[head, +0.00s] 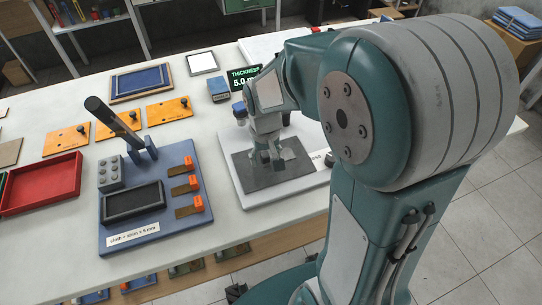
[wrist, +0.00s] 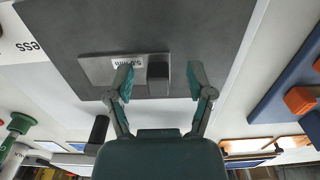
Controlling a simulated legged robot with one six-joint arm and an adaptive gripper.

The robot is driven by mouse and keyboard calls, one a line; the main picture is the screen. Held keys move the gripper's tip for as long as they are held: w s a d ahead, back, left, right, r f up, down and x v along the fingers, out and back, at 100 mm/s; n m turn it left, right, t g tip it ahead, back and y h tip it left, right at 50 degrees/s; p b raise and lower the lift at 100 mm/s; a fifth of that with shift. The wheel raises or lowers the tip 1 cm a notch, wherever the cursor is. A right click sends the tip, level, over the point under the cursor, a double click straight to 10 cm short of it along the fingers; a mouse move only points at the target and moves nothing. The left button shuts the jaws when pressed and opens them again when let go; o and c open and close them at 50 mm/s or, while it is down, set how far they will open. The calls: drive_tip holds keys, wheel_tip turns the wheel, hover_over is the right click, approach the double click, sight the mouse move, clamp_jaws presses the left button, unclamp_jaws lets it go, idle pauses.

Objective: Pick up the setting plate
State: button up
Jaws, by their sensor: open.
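The setting plate (wrist: 96,69) is a flat grey plate labelled "5.0 mm", with a dark block-shaped grip (wrist: 158,77) standing on it. It lies on a dark grey pad (wrist: 205,25). In the head view the plate (head: 290,153) shows partly behind my gripper (head: 268,160), on the same dark pad (head: 250,176). In the wrist view my gripper (wrist: 158,76) is open, its fingers on either side of the grip with a gap at each side. I cannot tell the exact height of the fingertips over the plate.
A blue board (head: 130,215) with a black tray (head: 134,202), a dark upright handle (head: 112,120) and orange-ended pieces lies left. Orange plates (head: 118,124) and a red tray (head: 42,184) lie beyond.

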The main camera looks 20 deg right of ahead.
drive_tip(key=shift+d+f, duration=0.1)
drive_tip(key=shift+d, duration=0.15)
drive_tip(key=shift+c, duration=0.3)
drive_tip(key=shift+a, duration=0.15)
clamp_jaws()
drive_tip(key=shift+a, duration=0.1)
